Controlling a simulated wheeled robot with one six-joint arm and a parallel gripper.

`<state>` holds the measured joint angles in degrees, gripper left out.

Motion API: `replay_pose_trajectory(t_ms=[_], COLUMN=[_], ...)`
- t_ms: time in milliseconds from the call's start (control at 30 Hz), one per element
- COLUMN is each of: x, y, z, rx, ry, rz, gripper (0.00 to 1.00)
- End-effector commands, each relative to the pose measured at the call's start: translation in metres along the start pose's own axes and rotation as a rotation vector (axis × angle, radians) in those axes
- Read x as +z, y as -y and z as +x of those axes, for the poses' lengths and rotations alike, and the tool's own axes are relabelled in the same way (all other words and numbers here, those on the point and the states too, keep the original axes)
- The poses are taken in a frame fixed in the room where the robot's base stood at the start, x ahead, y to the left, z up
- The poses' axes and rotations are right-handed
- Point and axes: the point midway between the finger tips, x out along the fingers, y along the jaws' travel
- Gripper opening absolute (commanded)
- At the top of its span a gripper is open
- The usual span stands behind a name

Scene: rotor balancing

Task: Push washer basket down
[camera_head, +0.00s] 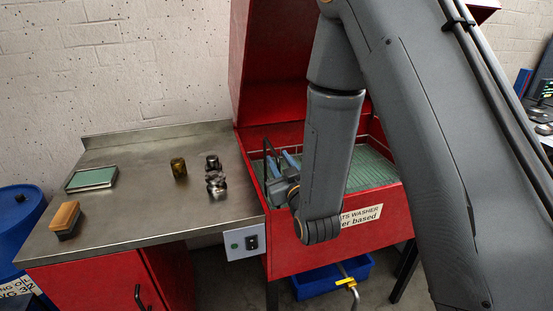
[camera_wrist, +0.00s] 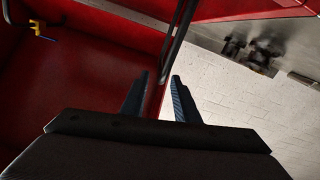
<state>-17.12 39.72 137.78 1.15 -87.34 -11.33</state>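The red parts washer (camera_head: 290,236) stands with its lid raised in the head view. A green grid-like surface (camera_head: 372,168) shows inside its tub, partly hidden by my arm; I cannot tell whether it is the basket's floor. A thin dark upright bar (camera_head: 265,160), which looks like the basket handle, stands at the tub's left side. My gripper (camera_head: 276,158) is at this bar, over the left edge of the tub. In the wrist view, my gripper's two blue-grey fingers (camera_wrist: 160,78) are apart, and the dark bar (camera_wrist: 178,40) runs up close to their tips. Contact is unclear.
A steel bench (camera_head: 130,205) adjoins the washer on the left. It bears a green-topped tray (camera_head: 91,179), a brush (camera_head: 65,218), a small jar (camera_head: 179,168) and dark metal parts (camera_head: 215,180). A blue bin (camera_head: 333,277) lies under the washer. The raised lid (camera_head: 275,60) rises behind my arm.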

Motion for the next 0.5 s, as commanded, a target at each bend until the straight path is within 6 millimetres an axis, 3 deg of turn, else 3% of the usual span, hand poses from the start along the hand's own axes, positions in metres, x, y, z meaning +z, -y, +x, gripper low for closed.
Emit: replay_pose_trajectory(t_ms=[333,500], x=[0.0,-0.001], y=[0.0,0.0], z=[-0.003,-0.017], rx=[0.0,-0.001], ry=[0.0,0.0], rz=[0.022,0.214], gripper=[0.28,0.28])
